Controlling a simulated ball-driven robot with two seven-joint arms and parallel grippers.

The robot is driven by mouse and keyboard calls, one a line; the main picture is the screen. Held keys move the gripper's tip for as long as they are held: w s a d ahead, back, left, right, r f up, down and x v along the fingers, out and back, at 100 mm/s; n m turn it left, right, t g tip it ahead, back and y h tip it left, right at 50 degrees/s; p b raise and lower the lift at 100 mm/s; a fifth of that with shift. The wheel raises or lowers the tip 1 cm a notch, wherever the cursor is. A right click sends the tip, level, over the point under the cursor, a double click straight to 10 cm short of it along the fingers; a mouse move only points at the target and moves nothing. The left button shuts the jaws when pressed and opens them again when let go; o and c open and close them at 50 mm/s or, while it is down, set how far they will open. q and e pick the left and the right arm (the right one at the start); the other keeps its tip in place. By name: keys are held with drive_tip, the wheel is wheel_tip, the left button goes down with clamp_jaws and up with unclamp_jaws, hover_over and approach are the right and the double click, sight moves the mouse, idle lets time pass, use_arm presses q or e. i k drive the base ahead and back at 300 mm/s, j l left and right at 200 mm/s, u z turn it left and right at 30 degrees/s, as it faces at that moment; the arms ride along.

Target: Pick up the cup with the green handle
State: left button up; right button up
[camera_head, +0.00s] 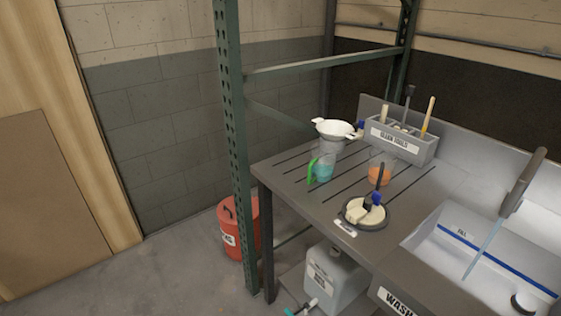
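The cup with the green handle (324,171) stands upright on the slatted drainboard (292,169), near its left edge. It looks clear with teal contents, and its green handle (312,170) faces left. A white funnel-like piece (335,128) on a clear container stands just behind it. A clear cup with orange contents (380,172) stands to its right. Neither of my grippers shows in the head view.
A green perforated post (235,150) rises left of the drainboard. A round dish (364,214) sits in front, and a grey tool box (402,143) stands behind. The sink (480,262) is at right. A red bucket (238,228) and jug (338,276) stand below.

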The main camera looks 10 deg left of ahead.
sight(319, 166)
drive_tip(key=l+z, duration=0.1)
drive_tip(key=z, duration=0.85)
drive_tip(key=l+z, duration=0.1)
drive_tip(key=z, duration=0.4)
drive_tip(key=i+z, duration=0.1)
drive_tip(key=z, duration=0.9)
drive_tip(key=u, duration=2.65)
drive_tip(key=i+j+z, duration=0.1)
drive_tip(key=j, duration=0.3)
drive_tip(key=i+j, duration=0.2)
drive_tip(key=j, duration=0.15)
drive_tip(key=i+j+z, duration=0.15)
drive_tip(key=j, duration=0.25)
drive_tip(key=i+j+z, duration=0.1)
drive_tip(key=j, duration=0.3)
